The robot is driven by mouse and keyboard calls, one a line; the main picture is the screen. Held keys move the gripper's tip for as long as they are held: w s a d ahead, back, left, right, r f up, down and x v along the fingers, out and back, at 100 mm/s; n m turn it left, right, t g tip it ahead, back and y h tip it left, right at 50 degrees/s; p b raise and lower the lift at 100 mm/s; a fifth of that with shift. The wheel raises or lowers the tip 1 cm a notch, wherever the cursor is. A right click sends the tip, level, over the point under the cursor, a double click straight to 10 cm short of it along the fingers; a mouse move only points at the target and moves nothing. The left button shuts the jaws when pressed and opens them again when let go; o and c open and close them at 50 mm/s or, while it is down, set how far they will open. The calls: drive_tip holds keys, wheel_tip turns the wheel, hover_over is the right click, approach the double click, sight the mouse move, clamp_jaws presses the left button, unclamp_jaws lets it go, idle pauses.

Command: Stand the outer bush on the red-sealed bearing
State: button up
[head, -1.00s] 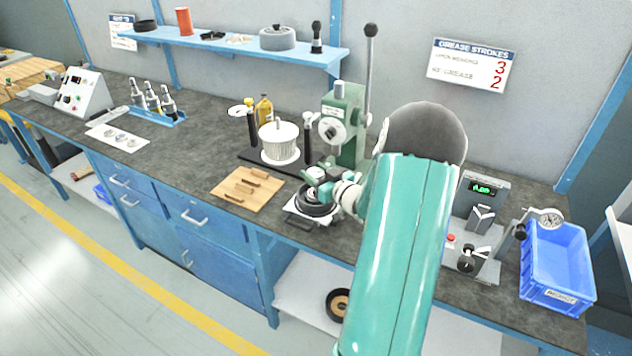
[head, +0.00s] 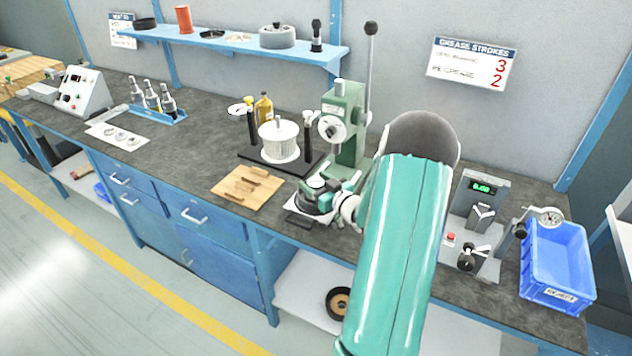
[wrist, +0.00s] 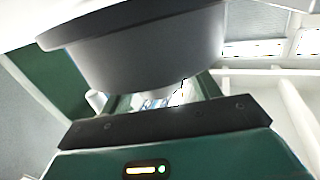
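My gripper (head: 322,188) is low at the front of the green press, at a dark round part (head: 306,206) on a pale plate. In the wrist view a large dark grey, rounded part (wrist: 145,50) fills the space in front of my gripper. I cannot tell whether the fingers grip it or only stand beside it. Its top and the fingertips are hidden. I cannot pick out the outer bush or the red-sealed bearing for certain. Several small rings (head: 122,138) lie on a white mat at the left, too small to show seal colours.
The green press (head: 345,125) stands just behind my gripper, its lever upright. A wooden board (head: 240,195) with small slots or pieces is to the left. A white finned cylinder (head: 279,140) stands on a dark base behind it. A blue bin (head: 556,265) is at the right end.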

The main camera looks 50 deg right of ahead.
drive_tip(key=shift+r, duration=0.1)
drive_tip(key=shift+r, duration=0.3)
drive_tip(key=s+a, duration=0.1)
drive_tip(key=s, duration=1.1)
drive_tip(key=w+a+r+g+h, duration=0.2)
drive_tip(key=w+a+r+g, duration=0.2)
drive_tip(key=w+a+r, duration=0.35)
drive_tip(key=w+a+r+g+h, duration=0.1)
drive_tip(key=w+a+r+g, duration=0.1)
drive_tip(key=a+r, duration=0.45)
drive_tip(key=s+a+r+g+y, duration=0.2)
drive_tip(key=s+a+g, duration=0.1)
drive_tip(key=s+a, duration=0.6)
drive_tip(key=s+a+r+n+g+y, duration=0.1)
drive_tip(key=s+a, duration=0.7)
drive_tip(key=a, duration=0.9)
drive_tip(key=shift+s+a+r+g+y, duration=0.15)
drive_tip(key=shift+s+r+g+y, duration=0.25)
drive_tip(key=shift+r+g+y, duration=0.5)
